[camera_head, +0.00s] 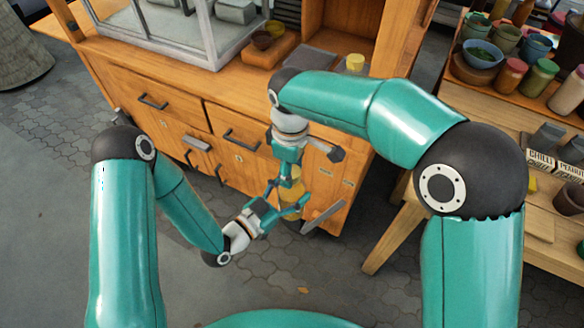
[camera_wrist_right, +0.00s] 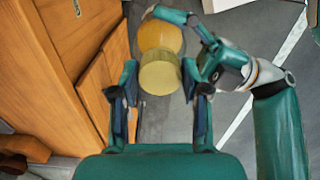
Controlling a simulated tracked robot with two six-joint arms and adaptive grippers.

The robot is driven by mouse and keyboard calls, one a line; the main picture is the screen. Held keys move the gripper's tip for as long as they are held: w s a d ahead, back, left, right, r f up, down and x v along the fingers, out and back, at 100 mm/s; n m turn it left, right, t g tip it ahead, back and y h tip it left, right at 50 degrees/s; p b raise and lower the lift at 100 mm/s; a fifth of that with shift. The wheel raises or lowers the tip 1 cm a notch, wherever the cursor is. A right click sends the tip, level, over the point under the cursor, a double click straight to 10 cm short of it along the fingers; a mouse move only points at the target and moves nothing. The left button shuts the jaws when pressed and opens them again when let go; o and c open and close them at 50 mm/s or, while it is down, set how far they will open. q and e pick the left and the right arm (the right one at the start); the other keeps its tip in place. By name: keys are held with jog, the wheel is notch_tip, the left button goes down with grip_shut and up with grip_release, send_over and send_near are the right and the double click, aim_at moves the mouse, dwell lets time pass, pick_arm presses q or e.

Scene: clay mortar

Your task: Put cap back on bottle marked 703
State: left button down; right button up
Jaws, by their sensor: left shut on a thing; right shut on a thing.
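An amber bottle (camera_head: 291,214) is held in the air in front of the wooden cart by my left gripper (camera_head: 287,208), which is shut on it. It also shows as an orange round body (camera_wrist_right: 160,38) in the right wrist view, with a left finger across it. A yellow cap (camera_wrist_right: 159,77) sits between the fingers of my right gripper (camera_wrist_right: 160,80), which is shut on it. The cap is lined up with the bottle and overlaps its near end; I cannot tell whether they touch. In the head view my right gripper (camera_head: 287,178) is just above my left. No number is readable.
The wooden cart (camera_head: 225,92) with drawers stands behind the grippers. A yellow-topped item (camera_head: 355,62) and a small wooden tray with bowls (camera_head: 268,52) are on it. A stall with jars and bowls (camera_head: 483,52) is at the right. Paved floor is free below.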

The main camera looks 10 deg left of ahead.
jog(key=m, duration=0.4)
jog(key=shift+m, duration=0.3)
jog(key=m, duration=0.4)
jog(key=shift+m, duration=0.3)
jog(key=m, duration=0.4)
jog(key=shift+w, duration=0.1)
jog(key=m, duration=0.5)
jog(key=o, duration=1.4)
jog(key=shift+c, duration=0.2)
jog(key=shift+r, duration=0.1)
notch_tip(320, 180, up, 12)
jog(key=shift+f, duration=0.2)
